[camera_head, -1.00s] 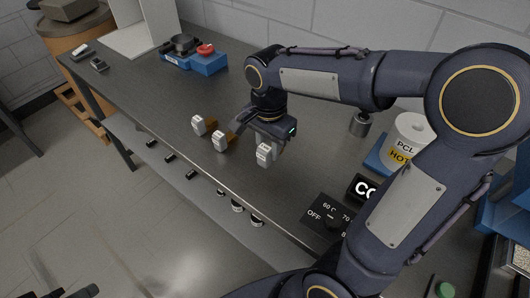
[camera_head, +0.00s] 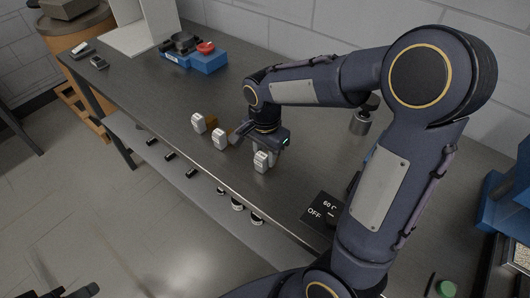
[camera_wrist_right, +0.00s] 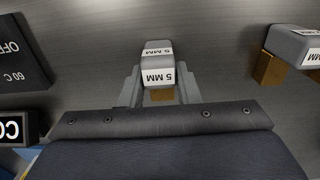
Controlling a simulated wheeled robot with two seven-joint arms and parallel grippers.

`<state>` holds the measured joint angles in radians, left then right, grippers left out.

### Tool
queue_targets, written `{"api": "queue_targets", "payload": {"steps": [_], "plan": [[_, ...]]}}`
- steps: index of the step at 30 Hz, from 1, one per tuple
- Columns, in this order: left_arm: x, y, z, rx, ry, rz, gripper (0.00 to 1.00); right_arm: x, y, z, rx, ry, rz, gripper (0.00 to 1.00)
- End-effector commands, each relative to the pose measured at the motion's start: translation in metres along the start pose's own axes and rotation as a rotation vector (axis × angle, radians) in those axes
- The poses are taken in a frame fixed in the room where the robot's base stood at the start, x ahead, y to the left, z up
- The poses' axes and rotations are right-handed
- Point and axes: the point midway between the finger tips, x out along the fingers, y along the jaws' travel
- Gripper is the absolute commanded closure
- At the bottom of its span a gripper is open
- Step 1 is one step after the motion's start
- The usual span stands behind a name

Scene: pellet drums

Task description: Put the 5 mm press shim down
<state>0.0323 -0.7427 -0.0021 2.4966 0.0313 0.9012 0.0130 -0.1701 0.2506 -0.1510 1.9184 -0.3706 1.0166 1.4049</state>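The 5 mm press shim (camera_head: 261,161) is a pale grey block with white "5 MM" labels and a brass-coloured part. My right gripper (camera_head: 265,150) is over the bench near its front edge, its fingers on both sides of the shim. In the right wrist view the shim (camera_wrist_right: 158,62) sits between the fingertips (camera_wrist_right: 159,85), which look closed on it. I cannot tell whether its underside touches the bench. My left gripper (camera_head: 70,292) shows only in part at the bottom left edge; its fingers are not clear.
Two similar shims (camera_head: 198,123) (camera_head: 219,139) stand to the left on the grey bench (camera_head: 155,95). A black dial plate (camera_head: 318,210) lies to the right. A blue tray with a red-topped item (camera_head: 207,58) is farther back. Bare bench lies behind the shims.

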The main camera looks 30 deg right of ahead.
Motion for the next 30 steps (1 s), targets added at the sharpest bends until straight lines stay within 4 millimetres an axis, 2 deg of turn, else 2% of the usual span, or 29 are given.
{"api": "queue_targets", "payload": {"steps": [1,4,11,16,20,30], "plan": [[0.0,0.0,0.0,0.0,0.0,0.0,0.64,0.0,0.0,0.0,0.0,0.0,0.0,0.64],[0.0,0.0,0.0,0.0,0.0,0.0,0.64,0.0,0.0,0.0,0.0,0.0,0.0,0.51],[-0.001,0.0,0.0,0.0,0.0,0.0,0.64,-0.001,0.0,0.0,0.0,0.0,0.0,0.51],[-0.003,0.002,-0.002,0.0,0.0,0.0,0.64,-0.01,-0.001,0.0,0.0,0.001,-0.003,0.51],[-0.004,0.002,-0.002,0.0,0.0,0.0,0.64,-0.033,-0.001,0.0,0.001,0.001,-0.006,0.51],[-0.007,0.003,-0.004,0.0,0.0,0.0,0.64,-0.103,-0.001,0.0,0.0,0.001,-0.004,0.51]]}}
